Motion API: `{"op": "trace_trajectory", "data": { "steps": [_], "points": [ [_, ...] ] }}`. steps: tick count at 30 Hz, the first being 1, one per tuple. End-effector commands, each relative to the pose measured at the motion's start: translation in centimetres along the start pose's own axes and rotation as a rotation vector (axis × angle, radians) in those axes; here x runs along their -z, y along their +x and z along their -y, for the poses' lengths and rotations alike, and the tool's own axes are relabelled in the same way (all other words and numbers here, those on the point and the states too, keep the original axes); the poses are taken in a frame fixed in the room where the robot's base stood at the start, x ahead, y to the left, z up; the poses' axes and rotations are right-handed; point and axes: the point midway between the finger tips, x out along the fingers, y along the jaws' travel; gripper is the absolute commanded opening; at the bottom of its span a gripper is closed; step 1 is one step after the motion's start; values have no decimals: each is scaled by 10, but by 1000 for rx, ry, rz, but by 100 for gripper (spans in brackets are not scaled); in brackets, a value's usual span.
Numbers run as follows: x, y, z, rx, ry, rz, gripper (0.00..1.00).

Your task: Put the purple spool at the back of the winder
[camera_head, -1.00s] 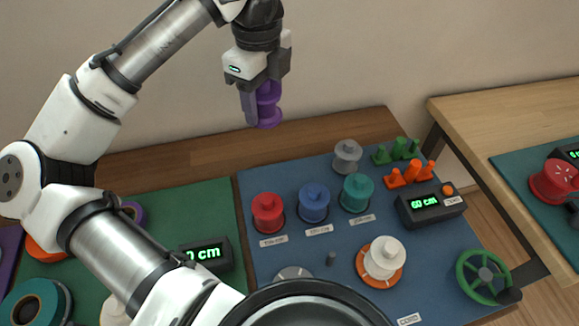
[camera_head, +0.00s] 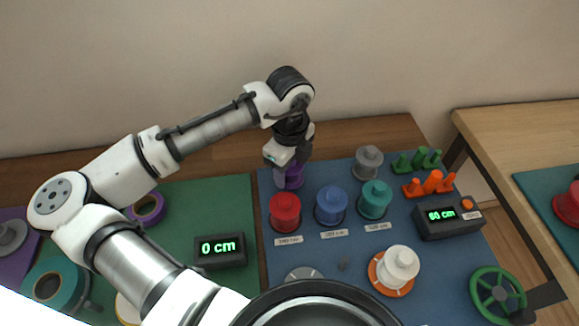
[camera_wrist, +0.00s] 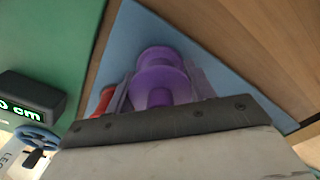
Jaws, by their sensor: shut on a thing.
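The purple spool (camera_head: 294,179) is upright between the fingers of my gripper (camera_head: 289,172), at the back left of the blue mat (camera_head: 330,250), behind the red spool (camera_head: 285,211). My gripper points down and is shut on it. In the wrist view the purple spool (camera_wrist: 160,82) sits between both fingers, over the blue mat. I cannot tell whether its base touches the mat. The winder's green handwheel (camera_head: 497,291) is at the mat's front right.
A blue spool (camera_head: 331,205) and a teal spool (camera_head: 375,200) stand right of the red one. A grey spool (camera_head: 369,161) stands at the back. A white spool (camera_head: 399,265), a 60 cm display (camera_head: 447,217) and orange pegs (camera_head: 432,183) are to the right. A green mat (camera_head: 205,200) lies left.

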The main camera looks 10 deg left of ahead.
Motion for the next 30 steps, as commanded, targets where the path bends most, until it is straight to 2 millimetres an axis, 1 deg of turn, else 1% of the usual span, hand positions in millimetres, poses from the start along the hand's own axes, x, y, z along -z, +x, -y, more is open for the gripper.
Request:
{"op": "trace_trajectory", "data": {
  "steps": [2, 9, 13, 14, 18, 26, 30],
  "points": [
    [0, 5, 0, 0, 0, 0, 31],
    [0, 6, 0, 0, 0, 0, 31],
    [0, 10, 0, 0, 0, -1, 31],
    [0, 9, 0, 0, 0, 0, 56],
    [0, 8, 0, 0, 0, 0, 75],
    [0, 8, 0, 0, 0, 0, 75],
    [0, 1, 0, 1, 0, 2, 75]
  ]
}}
